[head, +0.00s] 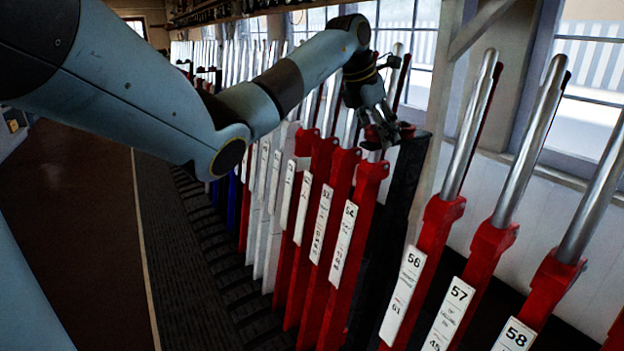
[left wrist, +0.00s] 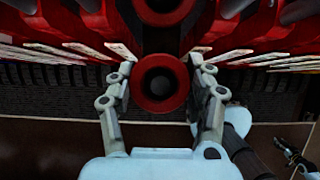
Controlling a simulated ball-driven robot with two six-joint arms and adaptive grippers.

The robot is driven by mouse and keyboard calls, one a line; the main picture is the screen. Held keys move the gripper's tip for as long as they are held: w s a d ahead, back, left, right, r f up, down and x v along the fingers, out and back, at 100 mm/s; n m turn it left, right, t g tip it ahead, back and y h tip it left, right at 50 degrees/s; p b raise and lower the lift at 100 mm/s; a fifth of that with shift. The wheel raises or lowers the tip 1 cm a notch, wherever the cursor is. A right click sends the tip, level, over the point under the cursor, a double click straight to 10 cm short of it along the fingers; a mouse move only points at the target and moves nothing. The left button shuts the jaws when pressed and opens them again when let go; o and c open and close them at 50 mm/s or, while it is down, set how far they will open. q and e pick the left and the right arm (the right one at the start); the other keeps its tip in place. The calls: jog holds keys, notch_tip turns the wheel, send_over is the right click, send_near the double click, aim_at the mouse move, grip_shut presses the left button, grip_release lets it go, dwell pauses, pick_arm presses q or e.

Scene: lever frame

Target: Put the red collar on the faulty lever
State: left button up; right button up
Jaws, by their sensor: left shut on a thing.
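My left gripper (head: 378,125) is above the row of levers, by the tops of the red lever bodies near number 54. In the left wrist view its two fingers (left wrist: 162,95) are shut on the red collar (left wrist: 162,104), a round ring with a dark hole. I cannot tell whether a lever is inside the ring. A black lever (head: 402,190) stands between red lever 54 (head: 357,212) and red lever 56 (head: 428,240). A small dark gripper-like part, perhaps my right gripper (left wrist: 288,153), shows at the lower right of the wrist view.
Red levers 57 (head: 478,262) and 58 (head: 545,293) stand at the right with steel handles. White levers (head: 262,205) stand farther along the row. A dark ribbed tread (head: 185,270) runs along the row's foot, with open brown floor (head: 70,190) to the left.

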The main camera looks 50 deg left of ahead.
pick_arm(q)
jog(key=shift+r+p, duration=2.75)
jog(key=shift+r, duration=1.25)
jog(key=shift+f, duration=0.1)
